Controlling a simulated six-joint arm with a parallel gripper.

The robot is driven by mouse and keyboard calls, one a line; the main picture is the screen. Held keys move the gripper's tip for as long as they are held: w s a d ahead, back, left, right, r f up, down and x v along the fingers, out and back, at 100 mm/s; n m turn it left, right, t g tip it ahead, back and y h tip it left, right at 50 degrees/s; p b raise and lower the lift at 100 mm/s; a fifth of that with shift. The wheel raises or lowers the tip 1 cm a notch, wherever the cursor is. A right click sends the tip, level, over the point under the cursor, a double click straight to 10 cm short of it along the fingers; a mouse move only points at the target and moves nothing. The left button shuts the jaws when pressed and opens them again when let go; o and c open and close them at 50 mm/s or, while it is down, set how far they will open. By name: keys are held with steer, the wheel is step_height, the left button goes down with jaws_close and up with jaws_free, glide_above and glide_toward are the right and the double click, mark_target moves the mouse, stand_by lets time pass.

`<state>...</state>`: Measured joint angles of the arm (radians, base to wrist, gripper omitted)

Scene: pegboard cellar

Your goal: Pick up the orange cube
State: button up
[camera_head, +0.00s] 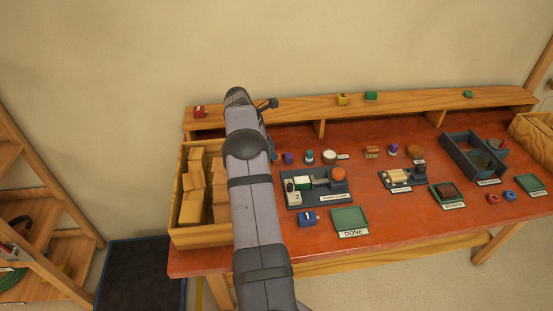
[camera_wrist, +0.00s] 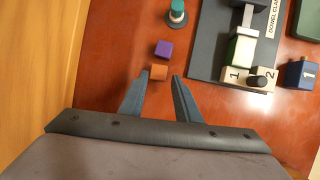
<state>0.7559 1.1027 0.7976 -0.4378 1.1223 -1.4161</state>
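The small orange cube (camera_wrist: 158,72) shows in the wrist view on the red-brown tabletop (camera_wrist: 120,45). My gripper (camera_wrist: 161,77) is open, with a fingertip on either side of the cube's near part. The cube sits closer to the left finger, and whether it touches that finger is unclear. In the head view my arm hides the orange cube and most of my gripper. A purple cube (camera_wrist: 164,48) lies just beyond the orange one; it also shows in the head view (camera_head: 288,158).
A wooden bin (camera_head: 205,238) of blocks stands at the table's left end.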

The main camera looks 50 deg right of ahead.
steer(key=shift+p+x, duration=1)
steer(key=shift+x, duration=1.4)
steer(key=shift+w, duration=0.1)
steer(key=shift+c, duration=0.2)
steer(key=c, duration=0.7)
